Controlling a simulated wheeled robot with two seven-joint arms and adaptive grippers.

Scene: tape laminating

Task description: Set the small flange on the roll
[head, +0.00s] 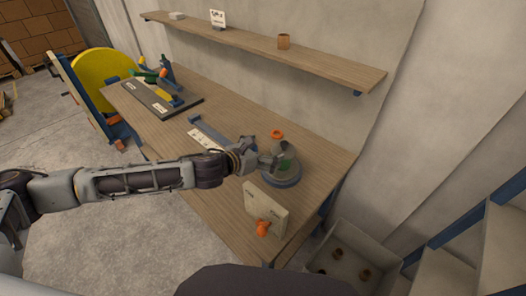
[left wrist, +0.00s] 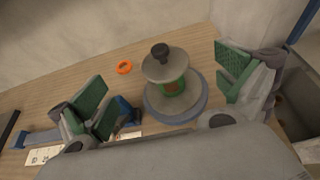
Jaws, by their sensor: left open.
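A grey disc with a dark knob (left wrist: 163,60), which looks like the small flange, sits on top of the green roll (left wrist: 178,92) in the left wrist view. The roll stands on a round blue-grey base (left wrist: 187,113); the base also shows on the bench in the head view (head: 283,178). My left gripper (head: 276,160) is open at the roll, which is partly hidden behind it in the head view. In the left wrist view its green-padded fingers are spread wide on either side of the roll, with visible gaps. My right gripper is not in view.
An orange ring (left wrist: 124,67) lies on the bench (head: 225,190) beyond the roll. A pale box-like block (head: 265,207) with an orange knob (head: 262,228) stands at the near edge. A dark board with tools (head: 160,98) lies farther left. A grey bin (head: 345,262) is below right.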

